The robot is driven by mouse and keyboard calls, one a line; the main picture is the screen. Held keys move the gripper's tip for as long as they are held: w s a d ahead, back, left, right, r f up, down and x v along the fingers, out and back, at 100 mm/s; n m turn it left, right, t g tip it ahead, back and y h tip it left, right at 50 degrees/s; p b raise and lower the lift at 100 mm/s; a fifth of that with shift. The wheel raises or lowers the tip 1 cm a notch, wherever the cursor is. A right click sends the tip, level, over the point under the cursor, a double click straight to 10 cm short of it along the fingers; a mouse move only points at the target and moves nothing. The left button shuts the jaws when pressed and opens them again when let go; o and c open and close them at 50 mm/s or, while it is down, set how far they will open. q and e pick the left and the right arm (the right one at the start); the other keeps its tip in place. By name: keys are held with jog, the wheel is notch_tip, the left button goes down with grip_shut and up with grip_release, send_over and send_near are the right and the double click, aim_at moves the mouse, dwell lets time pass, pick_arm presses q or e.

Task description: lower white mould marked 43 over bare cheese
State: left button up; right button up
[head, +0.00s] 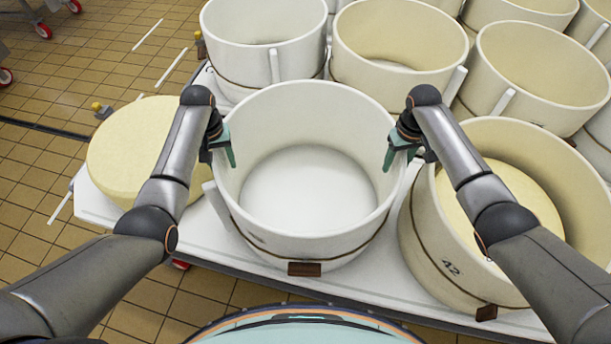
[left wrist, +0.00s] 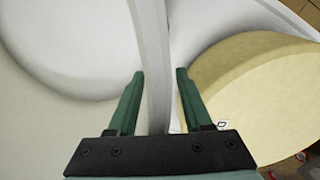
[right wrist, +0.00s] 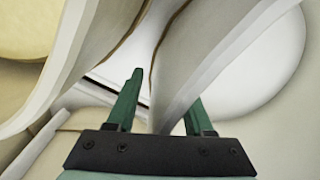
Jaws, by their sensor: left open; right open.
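The white mould (head: 300,115) stands upright on the white table in the middle of the head view, with no cheese inside. A small dark mark on its front is too faint to read. The bare cheese (head: 120,160), a pale yellow wheel, sits left of it, partly behind my left arm; it also shows in the left wrist view (left wrist: 265,95). My left gripper (head: 229,160) is open at the mould's left wall, with the rim (left wrist: 155,60) between its fingers. My right gripper (head: 388,162) is open at the right wall, with that wall (right wrist: 190,75) between its fingers.
A cream mould marked 42 (head: 430,240) with a cheese (head: 500,190) inside stands close on the right. Several other moulds, such as a white one (head: 262,50) and a cream one (head: 400,40), crowd the back. The tiled floor (head: 100,65) is open at left.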

pick_arm(q)
jog(key=shift+c, duration=0.2)
pick_arm(e)
jog(key=shift+f, duration=0.1)
jog(key=shift+c, duration=0.3)
pick_arm(q)
grip_shut()
pick_arm(e)
grip_shut()
jog(key=shift+d, duration=0.1)
dwell(0.5)
pick_arm(q)
jog(key=shift+w+r, duration=0.1)
jog(key=shift+r, duration=0.05)
pick_arm(e)
jog(key=shift+w+r, duration=0.15)
jog(key=shift+r, duration=0.05)
